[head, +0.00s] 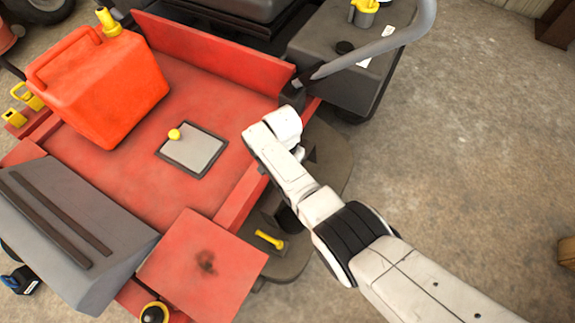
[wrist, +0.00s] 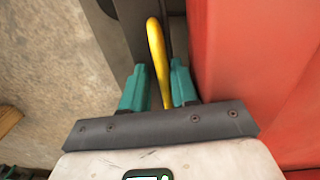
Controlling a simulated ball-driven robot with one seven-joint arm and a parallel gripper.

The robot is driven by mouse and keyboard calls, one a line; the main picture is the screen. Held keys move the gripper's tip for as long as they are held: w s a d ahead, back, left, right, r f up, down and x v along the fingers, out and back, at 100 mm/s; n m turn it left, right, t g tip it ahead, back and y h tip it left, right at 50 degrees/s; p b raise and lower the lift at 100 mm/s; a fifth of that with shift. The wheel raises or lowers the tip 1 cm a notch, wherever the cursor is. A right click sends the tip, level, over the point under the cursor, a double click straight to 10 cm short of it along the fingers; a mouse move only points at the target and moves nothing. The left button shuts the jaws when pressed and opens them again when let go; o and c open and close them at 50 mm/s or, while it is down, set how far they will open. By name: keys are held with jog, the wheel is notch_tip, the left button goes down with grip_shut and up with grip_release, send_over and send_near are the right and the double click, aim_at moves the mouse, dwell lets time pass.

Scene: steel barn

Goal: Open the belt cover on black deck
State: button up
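The black deck (head: 330,160) juts out beside the red body, partly hidden under my arm. A short yellow handle (head: 270,240) shows on its near part, left of my arm. In the wrist view, a long yellow handle (wrist: 157,60) runs between the fingertips of my gripper (wrist: 158,72). The teal fingers are apart, with a small gap on each side of the handle; I cannot tell its depth between them. In the head view the fingers are hidden behind my wrist. I cannot tell whether both views show the same handle, and the belt cover's outline is unclear.
A red panel (wrist: 260,60) stands close on the right of my gripper in the wrist view. A red fuel can (head: 105,85) and a grey plate with a yellow knob (head: 192,150) are on the red deck. A black tank (head: 345,65) stands beyond. Concrete floor (head: 480,130) is clear at right.

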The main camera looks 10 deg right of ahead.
jog(key=shift+r, duration=0.1)
notch_tip(320, 180, up, 11)
jog(key=p, duration=0.5)
jog(key=shift+w+a+f, duration=0.2)
jog(key=shift+a, duration=0.05)
dwell(0.3)
